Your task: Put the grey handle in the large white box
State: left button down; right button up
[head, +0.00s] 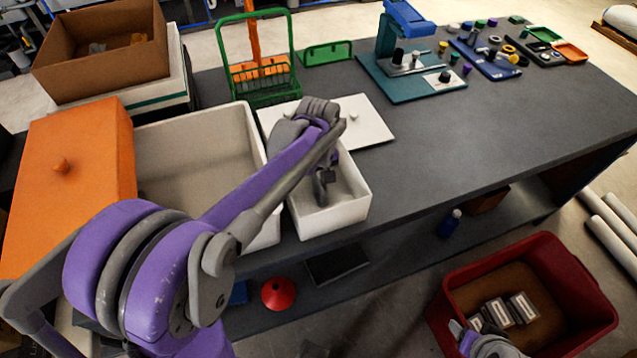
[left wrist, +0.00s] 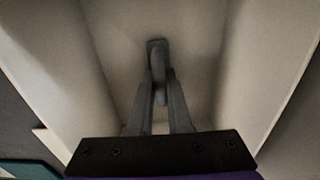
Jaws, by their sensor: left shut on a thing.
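The large white box (head: 195,160) stands open at the left end of the grey table, partly hidden by my left arm. The small white box (head: 348,212) stands to its right, also open. My left gripper (head: 322,188) reaches down inside the small white box. In the left wrist view, my left gripper (left wrist: 158,100) is shut on the grey handle (left wrist: 156,50), with pale box walls on both sides. Whether the handle touches the floor I cannot tell. Part of my right gripper (head: 472,342) shows at the bottom edge, by the red bin; its fingers are not clear.
An orange lid (head: 70,165) with a knob lies left of the large box. A white lid (head: 368,122) lies behind the small box. A green basket (head: 262,85) stands behind. The red bin (head: 592,308) on the floor holds several items. The table's right middle is clear.

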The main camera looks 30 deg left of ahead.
aim_at(319, 183)
pick_arm(q)
jog(key=c, duration=1.3)
grip_release()
jog(key=shift+f, duration=0.2)
jog(key=o, duration=0.5)
jog(key=shift+c, duration=0.2)
jog(key=shift+r, duration=0.1)
jog(key=shift+r, duration=0.15)
notch_tip(319, 183, up, 12)
jog(key=p, duration=0.1)
